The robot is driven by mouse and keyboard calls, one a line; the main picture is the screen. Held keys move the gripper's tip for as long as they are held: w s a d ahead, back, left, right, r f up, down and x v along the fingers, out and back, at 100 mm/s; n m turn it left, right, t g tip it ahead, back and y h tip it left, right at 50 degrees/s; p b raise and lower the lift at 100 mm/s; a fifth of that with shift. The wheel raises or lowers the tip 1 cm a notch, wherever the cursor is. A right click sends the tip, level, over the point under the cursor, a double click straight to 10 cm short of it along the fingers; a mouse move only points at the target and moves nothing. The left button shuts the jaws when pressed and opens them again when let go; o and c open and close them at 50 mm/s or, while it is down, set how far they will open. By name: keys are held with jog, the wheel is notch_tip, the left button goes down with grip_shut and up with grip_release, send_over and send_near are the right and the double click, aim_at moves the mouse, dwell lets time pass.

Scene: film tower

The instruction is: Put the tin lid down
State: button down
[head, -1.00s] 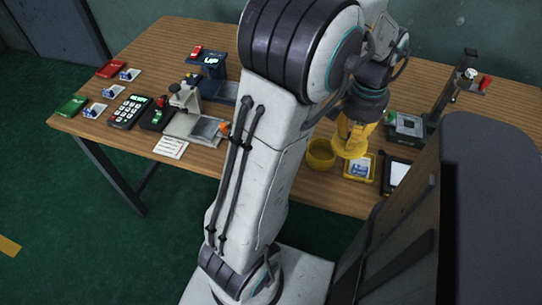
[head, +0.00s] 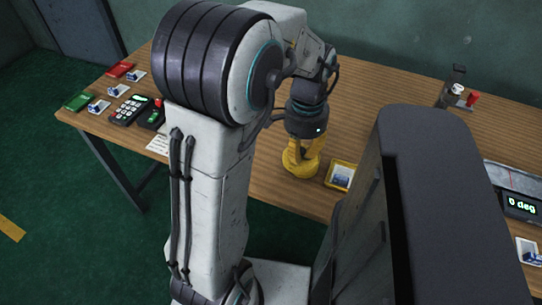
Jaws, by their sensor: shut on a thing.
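My gripper (head: 301,158) points down near the middle of the table, its yellow fingers shut. The yellow tin lid (head: 299,169) is in its grasp, at the bottom of the yellow mass. The yellow tin stands around this spot, but lid, tin and fingers blend in colour. I cannot tell whether the lid touches the tin or is just above it.
A yellow tray (head: 341,176) with a blue-and-white card is close to the right of my gripper. A keypad (head: 130,109) and red and green cases are at the left.

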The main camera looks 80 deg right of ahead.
jog(key=shift+w+d+f+m, duration=0.15)
jog(key=shift+d+m, duration=0.05)
jog(key=shift+m, duration=0.1)
jog(key=p, duration=0.1)
send_over(272, 157)
notch_tip(272, 157, down, 7)
jog(key=shift+d+r, duration=0.1)
jog(key=shift+r, duration=0.05)
jog(key=shift+f+p, duration=0.35)
jog(key=shift+f, duration=1.7)
jog(key=shift+f, duration=0.15)
jog(key=c, duration=1.2)
grip_release()
notch_tip(272, 157, up, 12)
jog(key=shift+r, duration=0.2)
jog(key=shift+d, duration=0.1)
